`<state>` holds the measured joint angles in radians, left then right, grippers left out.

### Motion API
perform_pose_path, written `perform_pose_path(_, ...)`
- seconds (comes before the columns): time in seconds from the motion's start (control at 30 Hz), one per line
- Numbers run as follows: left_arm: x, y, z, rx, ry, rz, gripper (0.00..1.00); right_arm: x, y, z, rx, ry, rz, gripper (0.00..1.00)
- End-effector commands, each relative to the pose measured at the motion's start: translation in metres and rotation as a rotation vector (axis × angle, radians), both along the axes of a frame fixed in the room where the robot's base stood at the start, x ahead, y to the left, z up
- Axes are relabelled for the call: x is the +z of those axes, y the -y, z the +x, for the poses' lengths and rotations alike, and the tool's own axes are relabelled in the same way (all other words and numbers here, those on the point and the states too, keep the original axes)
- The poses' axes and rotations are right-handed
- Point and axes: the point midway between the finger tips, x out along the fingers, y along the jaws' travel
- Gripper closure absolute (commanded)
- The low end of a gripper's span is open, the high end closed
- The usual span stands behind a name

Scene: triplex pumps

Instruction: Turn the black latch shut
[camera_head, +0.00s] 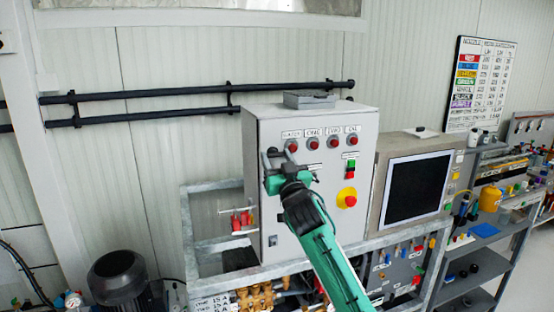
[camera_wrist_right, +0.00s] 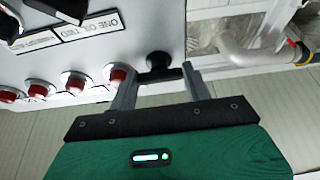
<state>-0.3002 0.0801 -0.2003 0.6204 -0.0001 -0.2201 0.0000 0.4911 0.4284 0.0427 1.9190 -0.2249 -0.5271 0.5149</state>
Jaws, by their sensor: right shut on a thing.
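The black latch (camera_wrist_right: 158,64) is on the face of the grey control cabinet (camera_head: 262,215), near its upper left edge. In the wrist view it shows as a round black knob with a short bar between my fingers. My right gripper (camera_wrist_right: 156,84) is shut on the latch, with one finger at each end of the bar. In the head view my right gripper (camera_head: 277,157) reaches the cabinet's upper left, below and left of the red buttons, and hides much of the latch. My left gripper is not in view.
A row of red buttons (camera_head: 313,143) lies right of the latch. A red emergency knob on yellow (camera_head: 347,198) sits lower right. A dark screen (camera_head: 416,187) stands to the right.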

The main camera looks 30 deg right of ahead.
Motion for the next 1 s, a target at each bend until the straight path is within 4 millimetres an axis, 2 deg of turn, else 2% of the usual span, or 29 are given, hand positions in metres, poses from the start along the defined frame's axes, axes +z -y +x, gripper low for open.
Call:
perform_pose_path(0.17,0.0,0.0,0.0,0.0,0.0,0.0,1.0,0.0,0.0,0.0,-0.002,-0.001,-0.002,0.74)
perform_pose_path(0.2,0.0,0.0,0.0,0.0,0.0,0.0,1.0,0.0,0.0,0.0,-0.002,-0.001,-0.002,0.49)
perform_pose_path(0.23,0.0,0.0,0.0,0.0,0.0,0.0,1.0,0.0,0.0,0.0,-0.002,-0.001,-0.002,0.43)
perform_pose_path(0.27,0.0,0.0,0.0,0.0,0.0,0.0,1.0,0.0,0.0,0.0,-0.002,0.0,-0.001,0.42)
perform_pose_path(0.53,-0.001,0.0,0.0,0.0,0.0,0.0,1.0,-0.001,0.0,-0.001,-0.001,0.0,-0.001,0.42)
perform_pose_path(0.67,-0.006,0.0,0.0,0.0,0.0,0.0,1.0,-0.005,-0.002,-0.008,-0.001,0.001,0.0,0.42)
perform_pose_path(0.77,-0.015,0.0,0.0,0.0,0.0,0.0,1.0,-0.013,-0.005,-0.021,0.0,0.001,-0.001,0.42)
perform_pose_path(1.0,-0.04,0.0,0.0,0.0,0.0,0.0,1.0,-0.035,-0.016,-0.068,0.0,0.001,-0.001,0.42)
